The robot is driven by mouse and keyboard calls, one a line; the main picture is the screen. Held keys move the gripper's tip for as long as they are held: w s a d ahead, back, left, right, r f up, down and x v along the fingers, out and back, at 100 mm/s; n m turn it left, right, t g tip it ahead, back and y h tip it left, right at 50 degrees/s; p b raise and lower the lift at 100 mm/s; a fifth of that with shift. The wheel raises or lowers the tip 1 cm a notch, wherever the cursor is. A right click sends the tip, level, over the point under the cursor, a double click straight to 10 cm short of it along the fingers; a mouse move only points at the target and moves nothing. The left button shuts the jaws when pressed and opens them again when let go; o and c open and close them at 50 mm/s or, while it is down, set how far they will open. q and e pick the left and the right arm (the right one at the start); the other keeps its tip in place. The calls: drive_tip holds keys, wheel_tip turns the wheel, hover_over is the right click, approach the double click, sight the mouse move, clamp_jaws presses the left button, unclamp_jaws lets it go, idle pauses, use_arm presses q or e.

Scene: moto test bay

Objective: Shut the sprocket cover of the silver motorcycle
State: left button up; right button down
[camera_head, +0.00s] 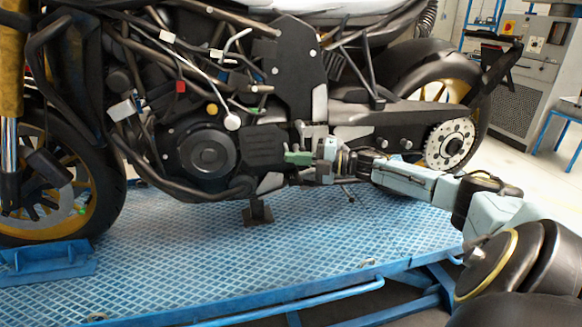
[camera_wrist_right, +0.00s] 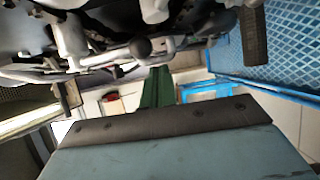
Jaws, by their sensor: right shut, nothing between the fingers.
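The motorcycle (camera_head: 300,70) stands side-on, with dark engine parts and some silver ones. A black ribbed panel (camera_head: 264,147), which looks like the sprocket cover, sits right of the round engine cover (camera_head: 208,150). It appears to lie close to the engine, but I cannot tell its exact angle. My right gripper (camera_head: 293,158) comes in from the right, its green fingers shut and empty at the panel's lower right edge. I cannot tell whether they touch it. The green fingers also show in the right wrist view (camera_wrist_right: 157,88), below dark and silver motorcycle parts. My left gripper is out of view.
The motorcycle stands on a blue lattice platform (camera_head: 215,245) with a rail along its front. A stand foot (camera_head: 257,213) is below the engine. The rear sprocket (camera_head: 450,145) is above my right forearm. A grey cabinet (camera_head: 510,95) stands behind at right.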

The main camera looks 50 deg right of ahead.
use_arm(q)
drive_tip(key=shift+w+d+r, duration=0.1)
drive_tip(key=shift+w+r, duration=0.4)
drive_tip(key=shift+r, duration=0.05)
use_arm(e)
drive_tip(key=shift+w+d+r, duration=0.15)
drive_tip(key=shift+w+d, duration=0.05)
drive_tip(key=shift+d, duration=0.2)
